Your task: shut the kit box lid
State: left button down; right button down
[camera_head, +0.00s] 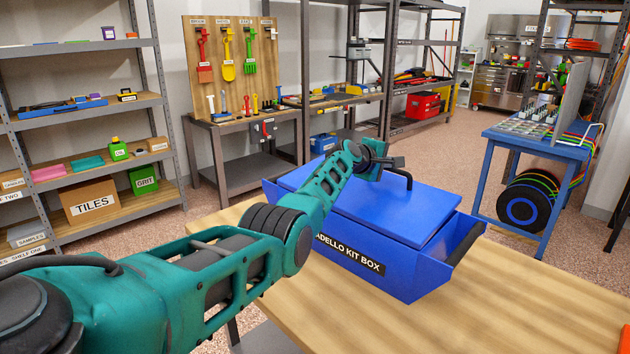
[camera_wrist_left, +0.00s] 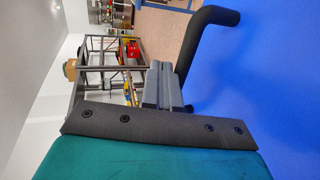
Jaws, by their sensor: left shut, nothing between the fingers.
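The blue kit box (camera_head: 416,276) stands on the wooden table, with a "KIT BOX" label on its front. Its blue lid (camera_head: 420,212) lies down over the box, close to level; I cannot tell if it is fully seated. A black handle (camera_head: 398,174) rises from the lid. My left gripper (camera_head: 397,162) is shut and empty, just above the lid's far part near the handle. In the left wrist view its fingers (camera_wrist_left: 161,85) are beside the handle (camera_wrist_left: 206,45), with the lid (camera_wrist_left: 275,95) filling the right. My right gripper is out of view.
A dark grip (camera_head: 467,243) is on the box's right end. A blue workbench (camera_head: 530,148) stands behind right. Shelves (camera_head: 85,105) with goods stand at the left.

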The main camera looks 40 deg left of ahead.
pick_arm(q)
jog(key=shift+w+f, duration=0.2)
jog(key=shift+f, duration=0.1)
dwell(0.5)
